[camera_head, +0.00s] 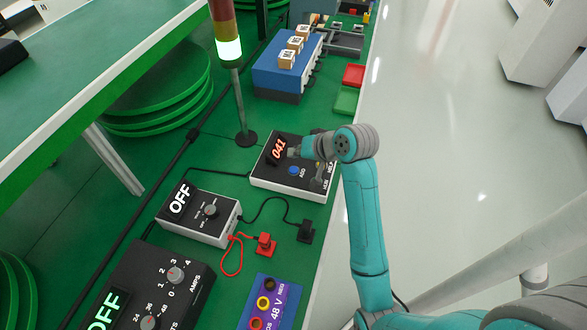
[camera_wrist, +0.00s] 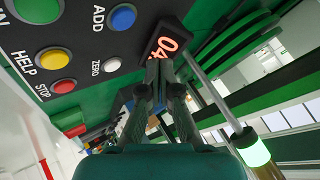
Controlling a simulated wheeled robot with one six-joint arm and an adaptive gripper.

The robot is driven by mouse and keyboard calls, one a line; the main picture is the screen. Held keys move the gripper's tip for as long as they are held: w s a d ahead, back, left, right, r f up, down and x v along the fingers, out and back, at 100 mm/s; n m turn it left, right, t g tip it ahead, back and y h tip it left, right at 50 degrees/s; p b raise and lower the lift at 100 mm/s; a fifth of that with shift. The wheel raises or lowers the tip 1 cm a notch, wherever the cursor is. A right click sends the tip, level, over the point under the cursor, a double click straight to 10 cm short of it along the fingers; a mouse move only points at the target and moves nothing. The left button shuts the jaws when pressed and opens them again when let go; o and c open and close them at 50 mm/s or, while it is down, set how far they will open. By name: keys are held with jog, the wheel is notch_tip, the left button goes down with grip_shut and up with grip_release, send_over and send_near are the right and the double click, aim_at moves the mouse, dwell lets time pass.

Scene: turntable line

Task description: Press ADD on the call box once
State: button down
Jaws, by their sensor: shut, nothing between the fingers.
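My gripper (camera_head: 293,153) is over the box near the display, partly hidden by my wrist. In the wrist view my gripper (camera_wrist: 160,66) is shut and empty; its fingertips overlap the display (camera_wrist: 163,40), right of and below the blue button. I see no contact with the button.
In the wrist view, the white ZERO (camera_wrist: 112,65), yellow HELP (camera_wrist: 56,57), red STOP (camera_wrist: 64,86) and a green button (camera_wrist: 38,8) share the panel. A signal tower (camera_head: 240,95) glowing white-green stands behind the box. An OFF unit (camera_head: 200,215) stands left.

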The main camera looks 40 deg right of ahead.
aim_at(296, 170)
jog(key=shift+f, duration=2.05)
jog(key=shift+f, duration=0.15)
jog(key=shift+f, duration=0.25)
jog(key=shift+f, duration=0.4)
dwell(0.5)
jog(key=shift+r, duration=0.85)
jog(key=shift+r, duration=0.1)
jog(key=shift+r, duration=2.4)
jog(key=shift+s, duration=0.1)
